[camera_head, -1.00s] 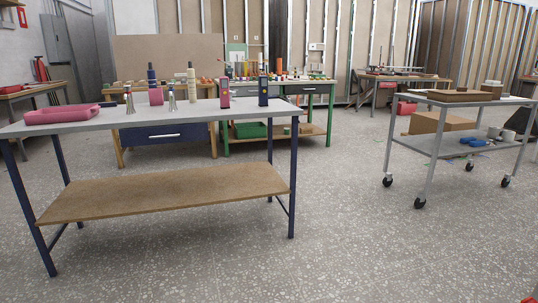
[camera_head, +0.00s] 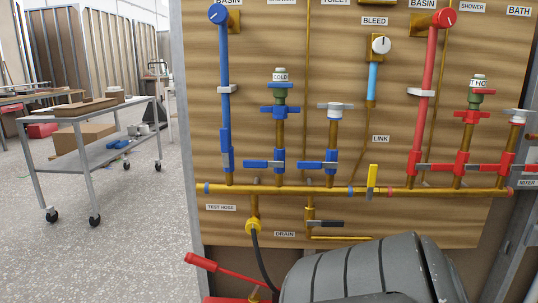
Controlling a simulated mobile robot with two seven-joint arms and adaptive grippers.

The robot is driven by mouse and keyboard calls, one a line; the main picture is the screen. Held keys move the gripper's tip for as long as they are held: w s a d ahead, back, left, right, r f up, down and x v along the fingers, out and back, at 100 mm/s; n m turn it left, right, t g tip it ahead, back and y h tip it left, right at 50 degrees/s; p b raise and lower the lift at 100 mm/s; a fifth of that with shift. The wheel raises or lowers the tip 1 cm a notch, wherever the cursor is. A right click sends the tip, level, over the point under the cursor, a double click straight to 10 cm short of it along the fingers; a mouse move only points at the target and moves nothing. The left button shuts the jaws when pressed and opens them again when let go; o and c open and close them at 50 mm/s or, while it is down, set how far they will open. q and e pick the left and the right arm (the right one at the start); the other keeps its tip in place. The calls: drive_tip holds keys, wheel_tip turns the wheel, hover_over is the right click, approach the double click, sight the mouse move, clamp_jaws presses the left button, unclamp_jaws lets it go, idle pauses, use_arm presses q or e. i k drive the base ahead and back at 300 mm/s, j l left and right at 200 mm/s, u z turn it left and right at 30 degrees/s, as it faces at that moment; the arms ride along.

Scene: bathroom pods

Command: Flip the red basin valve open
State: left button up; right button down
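The red basin pipe (camera_head: 427,70) rises on the right half of a wooden panel, under a BASIN label. At its foot is the red basin valve (camera_head: 415,163), with a red lever (camera_head: 437,168) lying sideways to the right, across the pipe. The valve sits just above a horizontal brass pipe (camera_head: 330,190). Neither of my grippers shows in the head view.
Two more red levers lie sideways to the right, one below the HOT valve (camera_head: 461,168). Blue valves (camera_head: 279,160) and a yellow lever (camera_head: 372,180) are to the left. A large grey rounded shape (camera_head: 360,275) fills the lower front. A trolley (camera_head: 90,150) stands left.

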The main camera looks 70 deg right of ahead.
sight(433, 166)
drive_tip(key=z, duration=3.15)
drive_tip(key=i+l+z, duration=0.1)
drive_tip(key=l, duration=0.15)
